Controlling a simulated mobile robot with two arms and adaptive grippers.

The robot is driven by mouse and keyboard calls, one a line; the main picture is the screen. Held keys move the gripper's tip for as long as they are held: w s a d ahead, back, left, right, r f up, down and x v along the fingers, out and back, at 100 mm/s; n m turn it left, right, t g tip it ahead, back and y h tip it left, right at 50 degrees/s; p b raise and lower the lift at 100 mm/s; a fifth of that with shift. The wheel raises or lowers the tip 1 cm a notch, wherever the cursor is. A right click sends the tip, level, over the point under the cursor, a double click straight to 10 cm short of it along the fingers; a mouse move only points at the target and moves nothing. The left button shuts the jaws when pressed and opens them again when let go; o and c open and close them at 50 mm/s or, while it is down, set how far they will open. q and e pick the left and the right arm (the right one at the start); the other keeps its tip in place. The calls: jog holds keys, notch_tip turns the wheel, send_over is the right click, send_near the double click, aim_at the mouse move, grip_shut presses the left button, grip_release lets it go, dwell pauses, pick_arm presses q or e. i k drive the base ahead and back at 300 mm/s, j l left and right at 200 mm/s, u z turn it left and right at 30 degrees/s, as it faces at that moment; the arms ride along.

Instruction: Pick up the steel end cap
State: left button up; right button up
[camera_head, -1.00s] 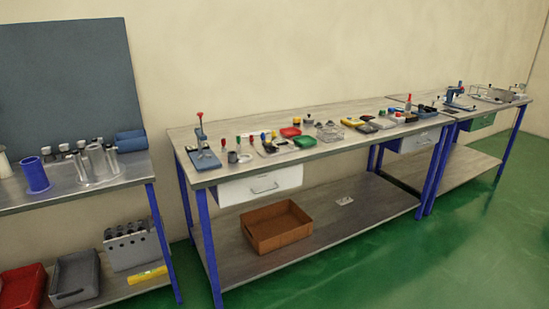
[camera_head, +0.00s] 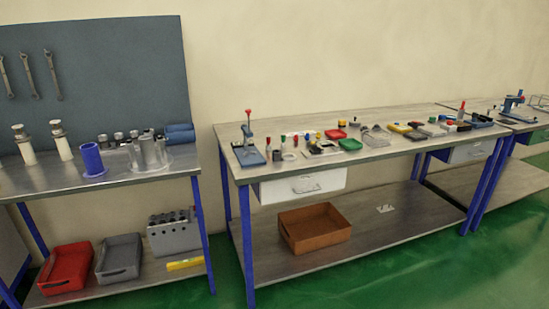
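I cannot make out which item is the steel end cap; the parts on the benches are too small to tell apart. Several steel cylinders (camera_head: 150,152) stand on the left bench beside a blue cylinder (camera_head: 92,159). Small dark and metal pieces (camera_head: 118,138) stand behind them. Small items with red, green and yellow tops (camera_head: 296,141) stand on the middle bench. Neither of my grippers shows in the view.
The left bench (camera_head: 40,183) and the middle bench (camera_head: 360,154) have a gap between them. Red (camera_head: 66,268) and grey (camera_head: 119,258) bins and a brown tray (camera_head: 315,229) sit on lower shelves. Green floor (camera_head: 400,270) in front is clear.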

aim_at(277, 155)
jog(key=i+l+u, duration=0.15)
jog(key=u, duration=0.25)
jog(key=i+l+u, duration=0.1)
jog(key=l+u, duration=0.3)
jog(key=i+l+u, duration=0.15)
jog(key=l, duration=0.5)
jog(key=i+l+u, duration=0.15)
jog(key=l, duration=0.55)
jog(key=i+l+u, duration=0.1)
jog(key=l, duration=0.6)
jog(key=i+l+u, duration=0.15)
jog(key=l, duration=0.5)
jog(key=k, duration=0.05)
